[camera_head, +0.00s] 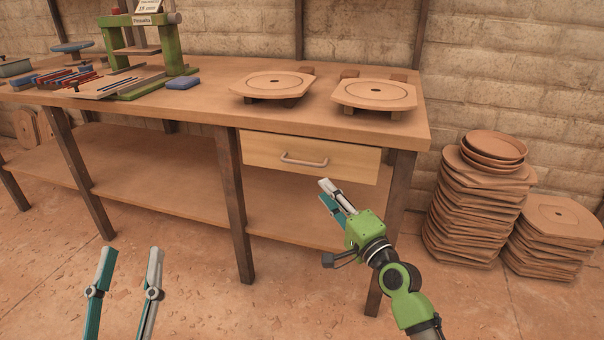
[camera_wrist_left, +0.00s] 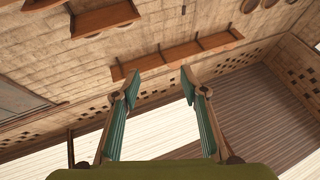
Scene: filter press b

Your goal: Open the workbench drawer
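The workbench drawer (camera_head: 345,160) has a pale wood front and sits under the right part of the bench top. It looks shut, its front about level with the bench frame. Its metal bar handle (camera_head: 304,162) is in plain view. My right gripper (camera_head: 325,190) is below and right of the handle in the picture, apart from it. Its fingers show close together side-on, so their gap is unclear. My left gripper (camera_head: 131,251) is low at the left, fingers apart and empty. The left wrist view also shows its open fingers (camera_wrist_left: 158,80), facing a wall and shelves.
A dark bench leg (camera_head: 233,205) stands left of the drawer. Stacked boards (camera_head: 475,205) stand on the floor at right. The floor in front is open.

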